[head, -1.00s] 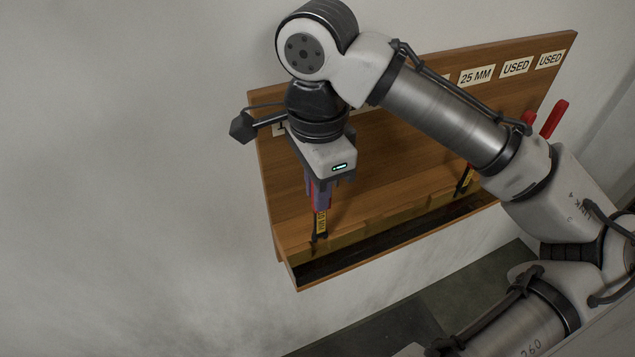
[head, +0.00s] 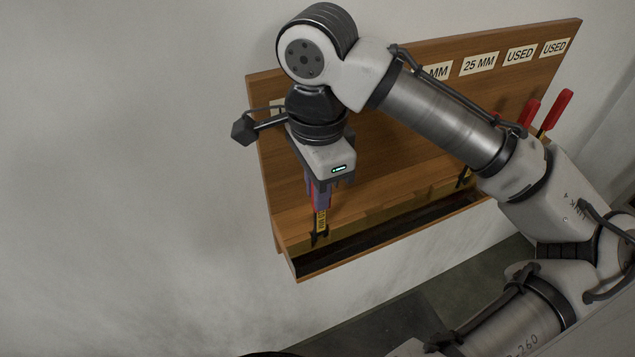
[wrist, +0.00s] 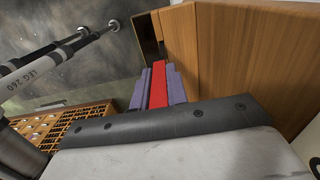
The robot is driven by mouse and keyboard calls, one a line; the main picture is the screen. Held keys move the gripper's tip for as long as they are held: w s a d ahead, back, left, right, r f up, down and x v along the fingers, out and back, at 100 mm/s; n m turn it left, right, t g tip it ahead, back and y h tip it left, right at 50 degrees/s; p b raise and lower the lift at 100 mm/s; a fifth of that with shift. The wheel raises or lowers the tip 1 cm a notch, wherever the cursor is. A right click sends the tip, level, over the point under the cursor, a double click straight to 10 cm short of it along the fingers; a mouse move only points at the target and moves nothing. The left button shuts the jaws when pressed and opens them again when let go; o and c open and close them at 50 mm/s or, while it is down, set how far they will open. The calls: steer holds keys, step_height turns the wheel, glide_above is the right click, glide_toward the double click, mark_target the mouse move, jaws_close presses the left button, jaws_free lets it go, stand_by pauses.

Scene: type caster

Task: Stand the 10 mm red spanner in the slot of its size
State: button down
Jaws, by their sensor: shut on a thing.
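The red spanner shows in the wrist view (wrist: 159,85) as a red handle between the two purple fingers. My gripper (head: 319,192) is shut on it and points down at the left end of the wooden rack (head: 385,165). In the head view the spanner's yellow size label (head: 321,220) and dark open-ended jaw (head: 319,238) hang below the fingers, in front of or over the rack's ledge. The label is too small to read surely. I cannot tell whether the jaw is in a slot. The size label behind my wrist is mostly covered.
Labels for 25 MM (head: 479,64) and USED (head: 520,55) run along the board's top right. Red-handled spanners (head: 556,109) stand at the right end, and another spanner (head: 464,177) is partly hidden by my arm. A dark trough (head: 350,254) runs below the ledge.

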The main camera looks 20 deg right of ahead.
steer(key=shift+f+b, duration=0.45)
steer(key=shift+f, duration=0.3)
steer(key=c, duration=1.3)
jaws_free()
step_height(320, 180, up, 14)
steer(key=shift+f+p, duration=0.1)
steer(key=shift+p, duration=0.35)
